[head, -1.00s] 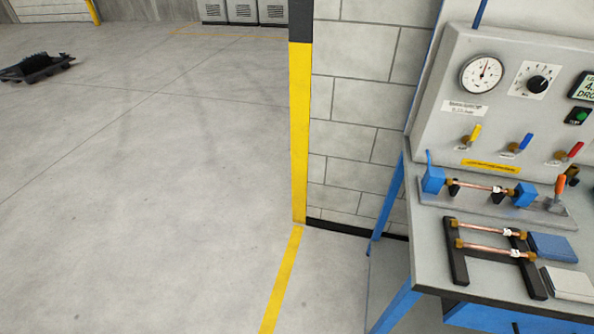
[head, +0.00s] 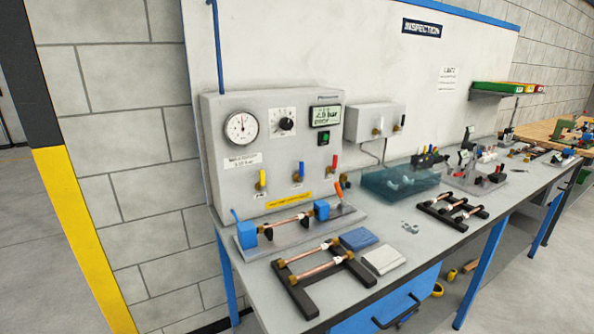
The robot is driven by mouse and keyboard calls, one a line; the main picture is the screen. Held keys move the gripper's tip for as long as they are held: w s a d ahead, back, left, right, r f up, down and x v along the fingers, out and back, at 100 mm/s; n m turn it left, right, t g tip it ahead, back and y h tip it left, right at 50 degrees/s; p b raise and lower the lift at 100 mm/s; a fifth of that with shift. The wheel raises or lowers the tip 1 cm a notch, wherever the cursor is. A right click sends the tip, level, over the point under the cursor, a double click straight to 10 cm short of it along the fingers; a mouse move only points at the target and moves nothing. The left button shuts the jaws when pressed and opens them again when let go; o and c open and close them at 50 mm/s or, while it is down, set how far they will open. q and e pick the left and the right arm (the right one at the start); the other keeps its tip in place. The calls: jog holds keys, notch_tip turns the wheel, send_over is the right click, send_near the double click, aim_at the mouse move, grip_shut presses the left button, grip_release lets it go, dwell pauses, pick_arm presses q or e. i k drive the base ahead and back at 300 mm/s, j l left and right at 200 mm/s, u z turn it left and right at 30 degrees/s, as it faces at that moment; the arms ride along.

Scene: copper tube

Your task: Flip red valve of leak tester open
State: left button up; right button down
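The leak tester (head: 222,180) is a grey panel box at the left end of the inspection bench in the head view. It has a round gauge (head: 241,128), a black knob (head: 287,124) and a small display (head: 326,116). Along its lower front are a yellow valve (head: 262,178), a blue valve (head: 298,173) and the red valve (head: 334,162). The red valve's lever stands roughly upright, slightly tilted. A copper tube (head: 287,222) sits in the fixture with blue end blocks before the panel. Neither of my grippers is in view.
A black rack (head: 296,292) with copper tubes stands at the bench front, beside a blue pad (head: 359,239) and a light grey block (head: 383,259). A blue translucent tray (head: 390,184) and other fixtures are further right. The orange-handled clamp (head: 339,192) stands below the red valve.

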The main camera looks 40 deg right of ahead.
aim_at(335, 157)
jog(key=i+l+z, duration=0.15)
jog(key=l+z, duration=0.3)
jog(key=i+l+z, duration=0.15)
jog(key=z, duration=0.3)
jog(key=i+l+z, duration=0.2)
jog(key=z, duration=0.25)
jog(key=i+l, duration=0.05)
jog(key=l, duration=0.05)
